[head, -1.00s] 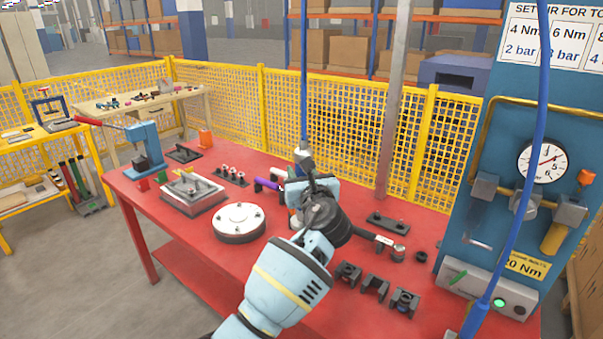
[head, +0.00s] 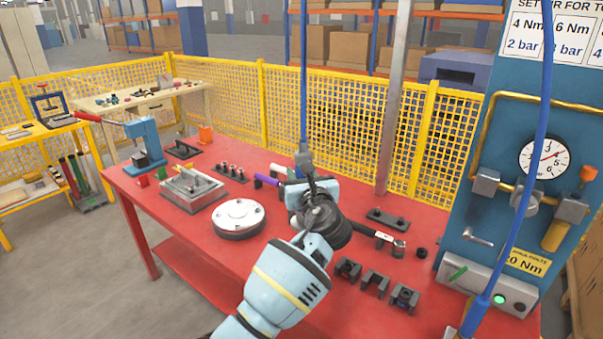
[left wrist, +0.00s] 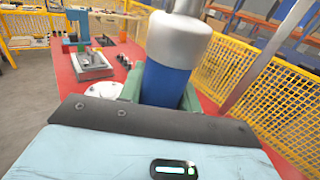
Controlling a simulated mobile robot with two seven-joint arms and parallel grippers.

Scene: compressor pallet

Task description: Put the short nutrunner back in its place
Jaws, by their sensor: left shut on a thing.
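My left gripper (left wrist: 158,98) is shut on a tool with a blue body and silver cap (left wrist: 168,82), upright between the green fingers in the left wrist view. I take it for the short nutrunner; no label shows. In the head view my left gripper (head: 308,182) is above the red bench (head: 185,243), under a hanging blue hose (head: 304,80); my wrist hides most of the tool there. Three dark cradles stand at the bench's front right: a left one (head: 347,268), a middle one (head: 375,282) and a right one (head: 405,297). My right gripper is not in view.
A round silver-topped part (head: 238,216) and a metal plate fixture (head: 192,190) lie left of my arm. A torque wrench (head: 380,236) lies to its right. The blue air panel (head: 470,215) with a gauge (head: 543,158) bounds the right. A yellow mesh fence (head: 235,105) runs behind.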

